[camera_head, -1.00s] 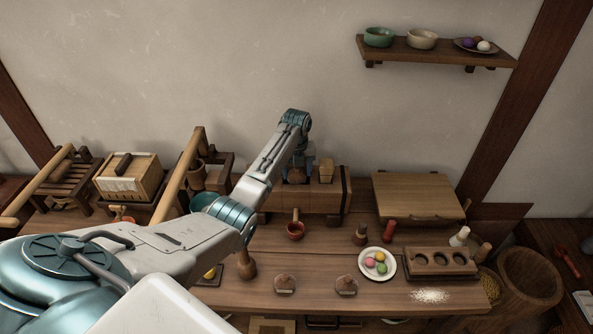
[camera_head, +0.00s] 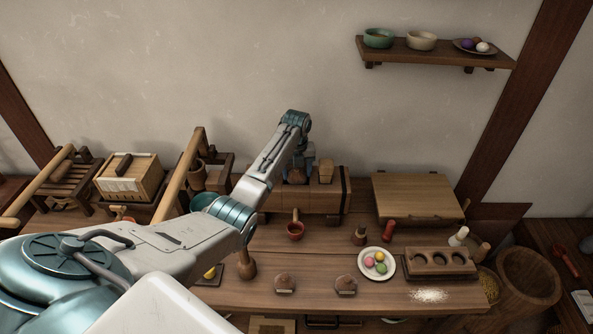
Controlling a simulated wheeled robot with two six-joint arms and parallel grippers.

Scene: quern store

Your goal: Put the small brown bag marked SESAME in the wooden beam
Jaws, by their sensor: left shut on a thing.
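The wooden beam (camera_head: 318,202), a long block with a dark band near its right end, lies at the back of the table. My left gripper (camera_head: 297,172) points down at the beam's top and is shut on a small brown bag (camera_head: 296,177). The bag is mostly hidden by the gripper, and I cannot read any marking on it. I cannot tell whether it is in the beam or just above it. Two similar brown bags with pale labels, one left (camera_head: 285,282) and one right (camera_head: 346,285), sit at the table's front; their labels are too small to read. My right gripper is out of view.
A pale wooden block (camera_head: 326,171) stands up from the beam right beside my gripper. A wooden board (camera_head: 418,196) lies to the right.

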